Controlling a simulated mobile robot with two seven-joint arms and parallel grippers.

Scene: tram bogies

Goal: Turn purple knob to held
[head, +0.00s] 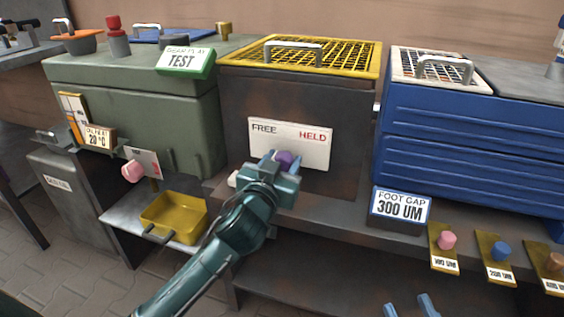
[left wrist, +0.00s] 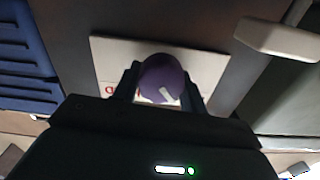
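The purple knob (head: 285,159) sits at the lower middle of a white plate (head: 300,139) marked FREE on the left and HELD in red on the right. My left gripper (head: 284,163) is at the knob, with one finger on each side. In the left wrist view the knob (left wrist: 160,76) lies between the two dark fingers, and I cannot tell whether they press on it. There the plate looks upside down, and the knob's white mark points down and slightly right, away from the red lettering. My right gripper (head: 408,304) is open and empty at the bottom edge.
The plate is on a dark box with a yellow grid top (head: 335,50). A green box (head: 140,110) stands left, a blue box (head: 455,140) right. A FOOT GAP sign (head: 400,207) stands right of my left gripper. A yellow tray (head: 174,216) is lower left.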

